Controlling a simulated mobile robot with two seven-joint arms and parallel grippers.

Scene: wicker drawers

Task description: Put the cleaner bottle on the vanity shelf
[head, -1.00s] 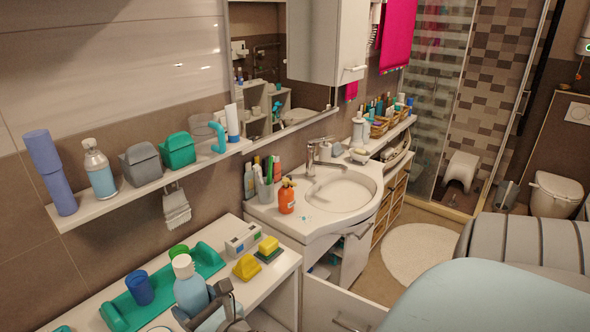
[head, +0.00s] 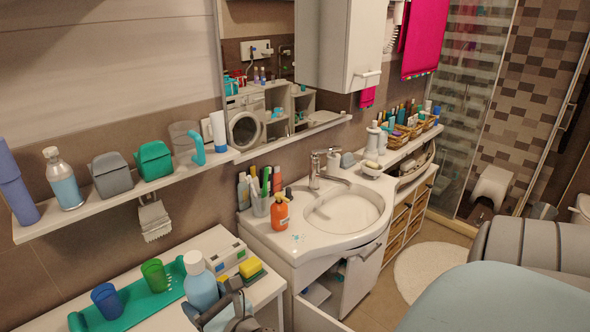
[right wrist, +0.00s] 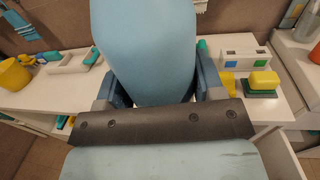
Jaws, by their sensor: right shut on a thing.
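The cleaner bottle (head: 203,290) is light blue with a white cap, upright at the lower middle of the head view. My right gripper (head: 228,300) is shut on it, over the white counter. In the right wrist view the blue bottle (right wrist: 145,45) fills the space between the two fingers (right wrist: 150,92). The bottle's lower end is hidden in the head view. The sink vanity (head: 345,210) stands right of the bottle, with a white shelf surface (head: 398,150) holding baskets and bottles beyond it. My left gripper is not in view.
A long white wall shelf (head: 110,207) holds several containers. The counter holds a green tray (head: 145,302) with two cups, a yellow sponge (head: 250,267) and a small white box (head: 228,254). An orange bottle (head: 280,213) stands beside the sink. An open drawer (head: 318,316) juts out below.

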